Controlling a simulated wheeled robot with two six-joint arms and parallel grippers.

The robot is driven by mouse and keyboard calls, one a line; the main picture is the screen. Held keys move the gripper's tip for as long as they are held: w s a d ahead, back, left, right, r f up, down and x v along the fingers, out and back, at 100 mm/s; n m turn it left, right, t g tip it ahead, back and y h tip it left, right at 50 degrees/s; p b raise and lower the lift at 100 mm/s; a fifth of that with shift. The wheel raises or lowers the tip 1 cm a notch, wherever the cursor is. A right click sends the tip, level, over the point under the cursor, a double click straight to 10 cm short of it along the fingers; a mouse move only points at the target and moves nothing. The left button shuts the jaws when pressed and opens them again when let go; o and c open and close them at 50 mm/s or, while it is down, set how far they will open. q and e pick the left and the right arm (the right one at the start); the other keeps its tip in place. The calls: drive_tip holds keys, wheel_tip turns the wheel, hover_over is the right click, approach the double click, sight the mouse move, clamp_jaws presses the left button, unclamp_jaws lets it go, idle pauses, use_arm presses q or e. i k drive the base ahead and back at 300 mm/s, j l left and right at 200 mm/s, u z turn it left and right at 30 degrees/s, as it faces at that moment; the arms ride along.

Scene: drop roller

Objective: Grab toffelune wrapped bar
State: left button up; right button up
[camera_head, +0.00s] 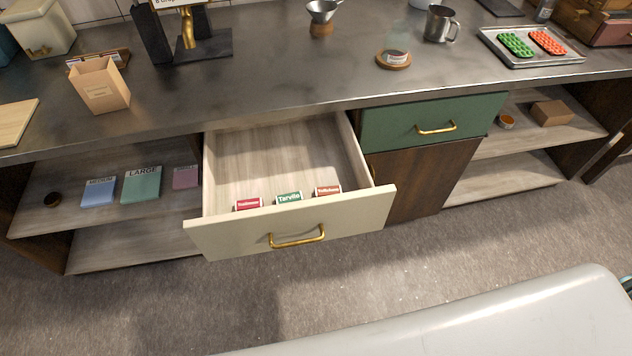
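A cream drawer (222,239) stands pulled out below the counter. Three small labelled pieces sit in a row just behind its front panel: a red one (248,204) at the left, a green one (289,198) in the middle and a brown one (328,191) at the right. The green label seems to read "Tarvilo". The red and brown labels are too small to read surely, so I cannot tell which is toffelune, or whether these are bars or label cards. The rest of the drawer floor looks bare. Neither of my grippers is in view.
The drawer's brass handle (297,238) faces the open floor (320,275). A shut green drawer (390,125) is at its right. Open shelves (105,215) at the left hold several boxes. On the dark counter (270,75) stand a paper bag (102,86) and a metal mug (438,24).

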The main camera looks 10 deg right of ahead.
sight(320, 191)
drive_tip(key=i+j+z, duration=0.25)
drive_tip(key=z, duration=0.15)
drive_tip(key=i+j+z, duration=0.2)
drive_tip(key=j+z, duration=0.2)
drive_tip(key=j, duration=0.1)
